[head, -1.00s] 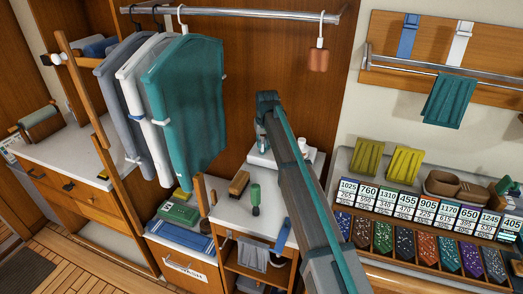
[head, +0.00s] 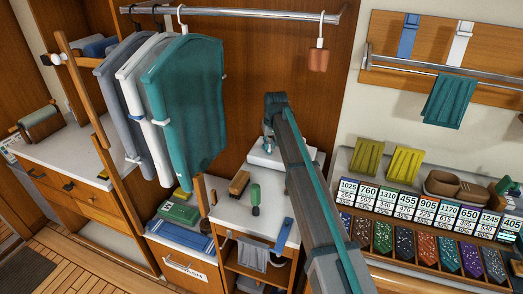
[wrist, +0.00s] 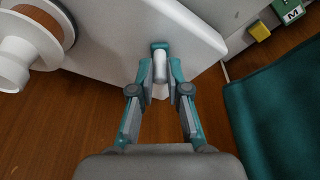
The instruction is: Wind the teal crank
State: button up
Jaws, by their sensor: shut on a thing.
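In the wrist view, my gripper (wrist: 160,80) is shut on the pale, rounded handle of the teal crank (wrist: 160,46). Only a small teal piece shows just beyond the fingertips; the rest of the crank is hidden. The crank is against a white device (wrist: 110,28), with a white spool-like part (wrist: 18,50) at the upper left. In the head view, the white device (head: 262,159) stands on the back of the counter. My arm covers much of it there, and the grip itself cannot be made out.
Garments (head: 185,110) hang from a rail left of my arm. A brush (head: 239,183) and a green-handled tool (head: 255,198) lie on the counter (head: 225,212) in front of the device. A tie display (head: 420,245) with number cards is at right. Teal cloth (wrist: 275,110) is close by in the wrist view.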

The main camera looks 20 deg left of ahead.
jog(key=shift+w+d, duration=0.6)
jog(key=shift+d, duration=0.1)
jog(key=shift+r, duration=0.1)
jog(key=shift+w+d, duration=0.3)
jog(key=shift+w, duration=0.55)
jog(key=shift+w, duration=0.8)
jog(key=shift+d, duration=0.1)
jog(key=shift+w, duration=0.1)
